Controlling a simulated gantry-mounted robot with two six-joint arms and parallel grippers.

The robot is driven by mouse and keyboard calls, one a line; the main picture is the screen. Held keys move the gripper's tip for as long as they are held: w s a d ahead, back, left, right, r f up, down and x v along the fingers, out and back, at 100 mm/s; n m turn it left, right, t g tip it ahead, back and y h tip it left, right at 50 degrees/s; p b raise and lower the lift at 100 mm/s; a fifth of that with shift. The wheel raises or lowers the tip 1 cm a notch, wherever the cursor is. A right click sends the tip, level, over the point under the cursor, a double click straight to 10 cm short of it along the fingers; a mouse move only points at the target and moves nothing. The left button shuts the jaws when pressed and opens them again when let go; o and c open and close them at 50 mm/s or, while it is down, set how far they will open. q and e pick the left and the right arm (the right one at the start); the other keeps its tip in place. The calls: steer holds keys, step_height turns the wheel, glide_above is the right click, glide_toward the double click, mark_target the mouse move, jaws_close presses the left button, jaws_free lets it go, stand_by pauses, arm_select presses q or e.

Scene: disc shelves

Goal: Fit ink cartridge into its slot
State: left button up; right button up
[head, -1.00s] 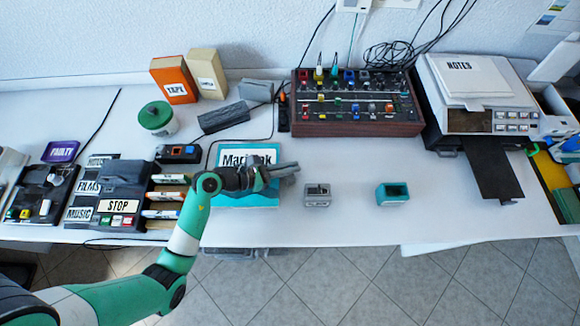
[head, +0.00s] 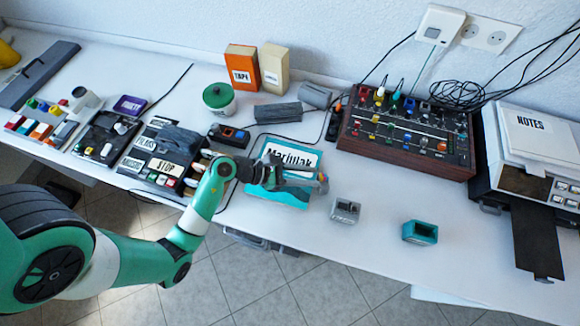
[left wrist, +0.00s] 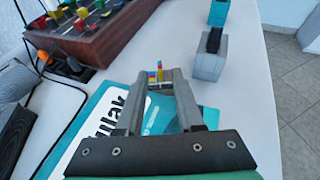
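My left gripper (head: 318,178) hangs over the right edge of the teal "Marjulak" box. A small grey open-topped block (head: 345,210) stands just right of the gripper, and a teal one (head: 420,232) stands further right. In the left wrist view the grey block (left wrist: 208,62) is ahead and right, with the teal one (left wrist: 218,12) beyond. My right gripper is out of view.
The teal box (head: 275,192) lies flat beneath the gripper. A wooden-sided control panel (head: 400,155) with knobs stands behind the small blocks, and a printer (head: 535,150) stands at the right. White tabletop (head: 385,205) is clear around the two blocks.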

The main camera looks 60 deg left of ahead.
arm_select(q)
steer(key=p+v, duration=0.1)
steer(key=v, duration=0.5)
steer(key=shift+r, duration=0.1)
